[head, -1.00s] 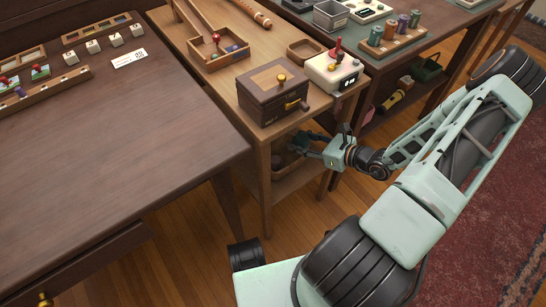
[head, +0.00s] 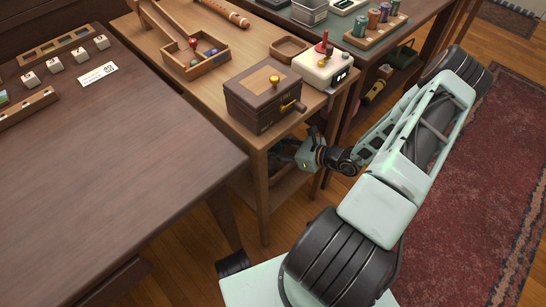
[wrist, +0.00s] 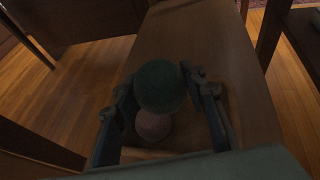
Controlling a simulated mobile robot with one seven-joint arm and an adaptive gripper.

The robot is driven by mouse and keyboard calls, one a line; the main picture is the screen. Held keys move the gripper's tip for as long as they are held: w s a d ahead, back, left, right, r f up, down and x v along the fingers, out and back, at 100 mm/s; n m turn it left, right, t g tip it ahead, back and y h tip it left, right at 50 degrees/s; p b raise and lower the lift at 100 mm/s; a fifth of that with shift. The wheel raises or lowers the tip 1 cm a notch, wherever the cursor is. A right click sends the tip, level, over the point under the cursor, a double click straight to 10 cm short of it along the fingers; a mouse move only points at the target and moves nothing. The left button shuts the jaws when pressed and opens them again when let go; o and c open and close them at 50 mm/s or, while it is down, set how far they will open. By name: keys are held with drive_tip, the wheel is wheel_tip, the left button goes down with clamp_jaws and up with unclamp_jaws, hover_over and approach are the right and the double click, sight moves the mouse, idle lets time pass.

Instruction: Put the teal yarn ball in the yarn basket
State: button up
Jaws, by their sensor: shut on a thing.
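My gripper (wrist: 160,84) is in the wrist view with its two dark fingers on either side of a dark teal ball, the teal yarn ball (wrist: 160,86). It is shut on the ball. A dull pink ball (wrist: 153,126) shows just below the teal one in the picture; I cannot tell if they touch. In the head view my gripper (head: 286,153) reaches under the wooden side table, by its lower shelf, and is mostly in shadow; the ball cannot be made out there. I cannot clearly make out the yarn basket in either current view.
The wooden table (head: 190,75) stands over my gripper, with its front leg (head: 258,200) close by. A brown box (head: 262,97) and a white device (head: 325,68) sit on top. The lower shelf (wrist: 215,35) is bare towards its far end. A dark table (head: 120,170) stands at left.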

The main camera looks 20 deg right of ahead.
drive_tip(key=shift+f+b, duration=0.75)
drive_tip(key=shift+f, duration=1.2)
drive_tip(key=shift+f, duration=0.15)
drive_tip(key=o, duration=1.1)
drive_tip(key=shift+d+r, duration=0.1)
drive_tip(key=shift+r, duration=0.2)
drive_tip(key=p+v, duration=0.3)
drive_tip(key=v, duration=0.8)
drive_tip(key=shift+s+d, duration=0.25)
drive_tip(key=shift+s, duration=0.1)
